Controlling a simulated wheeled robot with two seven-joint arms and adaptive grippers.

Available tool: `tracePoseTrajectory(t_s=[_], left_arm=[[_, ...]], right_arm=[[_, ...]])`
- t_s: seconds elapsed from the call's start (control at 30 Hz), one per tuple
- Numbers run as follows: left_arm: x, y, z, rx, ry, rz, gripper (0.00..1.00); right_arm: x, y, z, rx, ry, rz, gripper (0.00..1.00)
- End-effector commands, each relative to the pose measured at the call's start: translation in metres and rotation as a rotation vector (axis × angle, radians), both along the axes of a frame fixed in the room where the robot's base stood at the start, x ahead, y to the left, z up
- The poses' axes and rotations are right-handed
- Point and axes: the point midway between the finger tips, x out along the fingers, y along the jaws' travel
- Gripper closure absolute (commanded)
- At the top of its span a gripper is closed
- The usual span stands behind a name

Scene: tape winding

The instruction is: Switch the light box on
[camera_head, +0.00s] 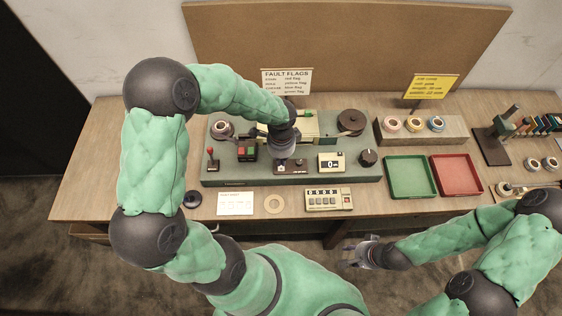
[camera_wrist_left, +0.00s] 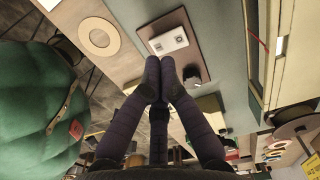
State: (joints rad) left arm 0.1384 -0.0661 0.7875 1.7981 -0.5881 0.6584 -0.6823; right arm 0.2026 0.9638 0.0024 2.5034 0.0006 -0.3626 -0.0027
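A pale yellow box (camera_head: 307,126), which may be the light box, sits on the green machine base (camera_head: 225,172), partly hidden by my left arm. A brown plate (camera_head: 291,168) with small controls lies in front of it. In the left wrist view the plate (camera_wrist_left: 185,58) carries a white switch block (camera_wrist_left: 168,41) and a dark round knob (camera_wrist_left: 192,76). My left gripper (camera_head: 283,157) points down over the plate; its fingertips (camera_wrist_left: 160,80) are together, with nothing seen between them. Contact cannot be told. My right gripper (camera_head: 358,255) hangs before the table, its fingers unclear.
A red lever (camera_head: 210,154) and a red and green button box (camera_head: 246,151) stand left of the plate. Green (camera_head: 410,191) and red (camera_head: 456,188) trays are further right.

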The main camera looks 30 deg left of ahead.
Motion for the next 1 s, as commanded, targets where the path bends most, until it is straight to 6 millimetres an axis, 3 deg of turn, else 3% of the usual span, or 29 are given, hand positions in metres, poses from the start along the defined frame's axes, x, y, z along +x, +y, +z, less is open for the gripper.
tracePoseTrajectory(t_s=[0.5,1.0], left_arm=[[0.000,0.000,0.037,0.000,0.000,0.000,1.00],[0.000,0.000,0.036,0.000,0.000,0.000,1.00]], right_arm=[[0.000,0.000,0.030,0.000,0.000,0.000,0.60],[0.000,0.000,0.029,0.000,0.000,0.000,0.60]])
